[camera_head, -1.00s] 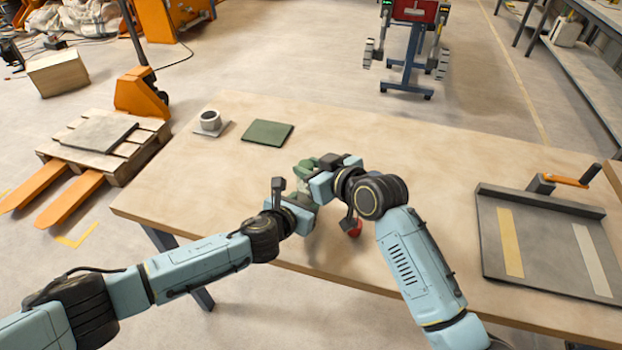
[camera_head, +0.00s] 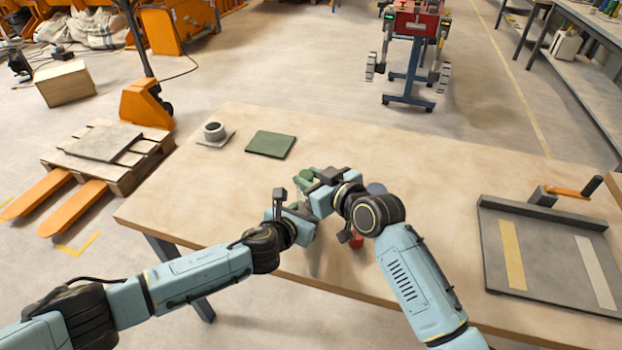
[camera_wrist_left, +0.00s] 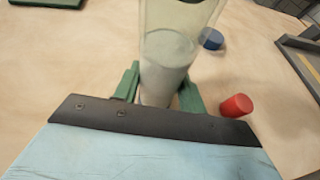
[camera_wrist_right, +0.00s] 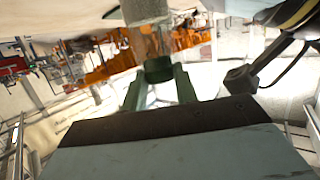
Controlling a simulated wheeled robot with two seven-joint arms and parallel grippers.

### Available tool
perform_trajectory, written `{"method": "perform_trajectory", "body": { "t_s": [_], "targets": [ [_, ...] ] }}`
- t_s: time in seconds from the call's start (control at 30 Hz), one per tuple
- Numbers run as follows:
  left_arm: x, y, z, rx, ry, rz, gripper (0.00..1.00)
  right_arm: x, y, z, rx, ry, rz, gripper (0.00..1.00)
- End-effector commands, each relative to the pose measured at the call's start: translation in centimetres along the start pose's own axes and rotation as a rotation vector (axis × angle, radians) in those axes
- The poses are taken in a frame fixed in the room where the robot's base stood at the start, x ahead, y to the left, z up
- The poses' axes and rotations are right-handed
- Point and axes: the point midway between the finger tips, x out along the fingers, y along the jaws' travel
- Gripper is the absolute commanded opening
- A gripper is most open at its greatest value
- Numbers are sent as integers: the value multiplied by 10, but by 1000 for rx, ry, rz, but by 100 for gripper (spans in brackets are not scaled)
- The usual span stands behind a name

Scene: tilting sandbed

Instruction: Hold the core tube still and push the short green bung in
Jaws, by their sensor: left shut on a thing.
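My left gripper (camera_wrist_left: 160,98) is shut on the clear core tube (camera_wrist_left: 182,14), which has a pale grey core (camera_wrist_left: 166,58) inside. My right gripper (camera_wrist_right: 159,80) has its green fingers closed on the short green bung (camera_wrist_right: 158,69). The bung sits at the tube's clear end (camera_wrist_right: 150,42); I cannot tell how deep it is in the tube. In the head view, the left gripper (camera_head: 297,207) and right gripper (camera_head: 308,177) are close together above the table, and the hands mostly hide the tube and bung.
A red bung (camera_wrist_left: 237,105) and a blue bung (camera_wrist_left: 212,39) are on the table (camera_head: 200,215). A green mat (camera_head: 271,144) and a grey cup-like piece (camera_head: 214,131) lie farther back. A grey board with a handle (camera_head: 550,250) fills the right side.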

Motion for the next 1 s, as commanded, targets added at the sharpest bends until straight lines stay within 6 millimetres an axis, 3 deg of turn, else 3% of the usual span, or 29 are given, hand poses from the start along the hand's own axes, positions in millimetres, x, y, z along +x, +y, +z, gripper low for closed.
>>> {"method": "perform_trajectory", "body": {
  "t_s": [0.03, 0.13, 0.47, 0.63, 1.0],
  "targets": [
    [-1, -14, -2, 2, -3, -30, 11, 0, -2, 55, 4, -122, -11, 37],
    [0, -15, -2, 1, -3, -30, 11, 0, -3, 55, 4, -122, -12, 48],
    [-1, -15, -3, -1, -2, -31, 11, 0, -3, 55, 6, -122, -12, 50],
    [-1, -15, -4, -2, -1, -30, 11, -3, -3, 42, 6, -118, -13, 51],
    [0, -8, -3, -5, 0, -17, 15, -64, -1, 37, 2, -122, -9, 51]
  ]
}}
